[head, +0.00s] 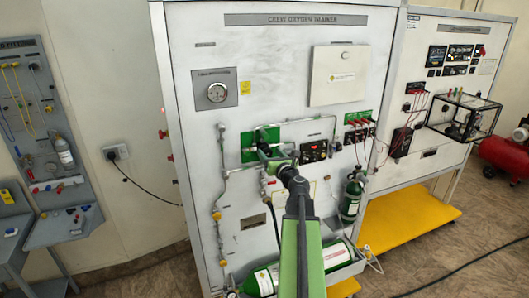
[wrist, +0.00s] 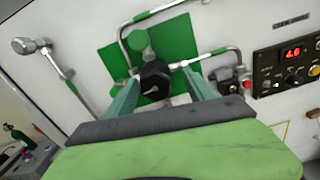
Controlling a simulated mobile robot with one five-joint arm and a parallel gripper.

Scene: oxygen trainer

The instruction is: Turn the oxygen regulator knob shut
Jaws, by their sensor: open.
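A black knob (wrist: 154,78) sits on pipework in front of a green plate (wrist: 175,42) on the trainer panel. A round green knob (wrist: 138,40) is just above it in the wrist view. I cannot tell for sure which is the regulator knob. My gripper (wrist: 160,76) is open, with one finger on each side of the black knob; I cannot tell whether they touch it. In the head view my gripper (head: 272,163) is at the panel's green plate (head: 268,136), and my arm hides part of the pipework below.
A red-lit display box (head: 314,151) is right of the knob. Metal pipes run around it. A green cylinder (head: 351,197) stands lower right, and another (head: 262,281) lies at the panel's foot.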

